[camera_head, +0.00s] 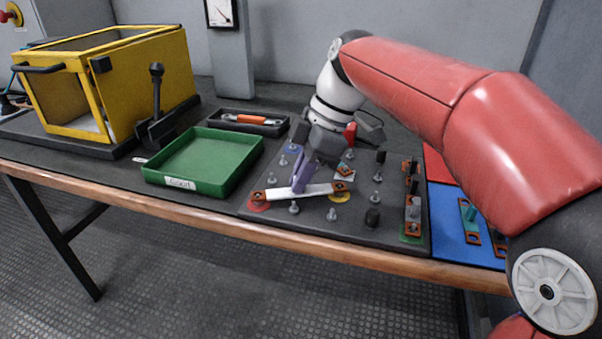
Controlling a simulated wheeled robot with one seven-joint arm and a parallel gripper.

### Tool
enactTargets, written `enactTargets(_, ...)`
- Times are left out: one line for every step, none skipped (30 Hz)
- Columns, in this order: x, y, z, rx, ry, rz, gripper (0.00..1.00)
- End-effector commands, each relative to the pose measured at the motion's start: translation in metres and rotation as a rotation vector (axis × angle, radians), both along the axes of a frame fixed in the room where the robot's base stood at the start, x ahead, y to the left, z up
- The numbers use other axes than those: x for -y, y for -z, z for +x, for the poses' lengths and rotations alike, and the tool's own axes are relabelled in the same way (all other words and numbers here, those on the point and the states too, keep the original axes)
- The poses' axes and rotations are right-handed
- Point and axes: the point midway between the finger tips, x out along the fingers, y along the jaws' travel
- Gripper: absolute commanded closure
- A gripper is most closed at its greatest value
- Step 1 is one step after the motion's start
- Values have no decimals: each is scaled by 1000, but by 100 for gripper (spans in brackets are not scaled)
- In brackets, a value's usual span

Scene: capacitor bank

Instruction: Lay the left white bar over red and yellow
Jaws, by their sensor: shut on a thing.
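A white bar (318,189) with copper-coloured ends lies level near the front of the dark board. Its left end is at the red disc (258,205) and its right end is above the yellow disc (334,197). I cannot tell whether both ends are seated on the posts. Another small white piece with a copper-coloured end (346,171) shows behind, partly hidden by my gripper.
Several metal posts and dark knobs (373,217) stand on the board (300,228). An upright copper-ended bar (412,213) is at its right, by a green patch. A green tray (205,160), a black tray with an orange-handled tool (250,119) and a yellow-framed box (150,80) stand left.

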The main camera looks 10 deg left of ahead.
Motion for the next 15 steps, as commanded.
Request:
enactTargets(0, 0, 0, 0, 0, 0, 100)
enactTargets(0, 0, 0, 0, 0, 0, 100)
enactTargets(0, 0, 0, 0, 0, 0, 100)
enactTargets(0, 1, 0, 0, 0, 0, 100)
enactTargets(0, 1, 0, 0, 0, 0, 100)
enactTargets(0, 1, 0, 0, 0, 0, 100)
enactTargets(0, 2, 0, 0, 0, 0, 100)
enactTargets(0, 2, 0, 0, 0, 0, 100)
enactTargets(0, 3, 0, 0, 0, 0, 100)
enactTargets(0, 3, 0, 0, 0, 0, 100)
enactTargets(0, 4, 0, 0, 0, 0, 100)
enactTargets(0, 5, 0, 0, 0, 0, 100)
enactTargets(0, 5, 0, 0, 0, 0, 100)
enactTargets(0, 5, 0, 0, 0, 0, 100)
enactTargets(0, 6, 0, 0, 0, 0, 100)
